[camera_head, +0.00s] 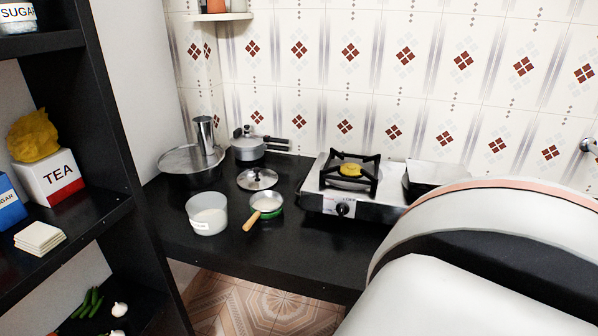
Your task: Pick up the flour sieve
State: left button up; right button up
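A small round utensil with a wooden handle and a green edge (269,206) lies on the black counter (290,250), near its front left part. It looks like the flour sieve, though its mesh is too small to make out. Neither gripper shows in the view. A large white part of my own body covers the lower right corner and hides the counter there.
A steel lid (257,179) lies just behind the utensil. A pressure cooker (248,147), a wide pan (190,165) and a steel cup (204,135) stand behind. A gas stove (342,208) is to the right. A black shelf (85,215) stands left. The counter's front strip is clear.

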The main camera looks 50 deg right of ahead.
aim_at(265, 204)
jog(key=z, duration=1.4)
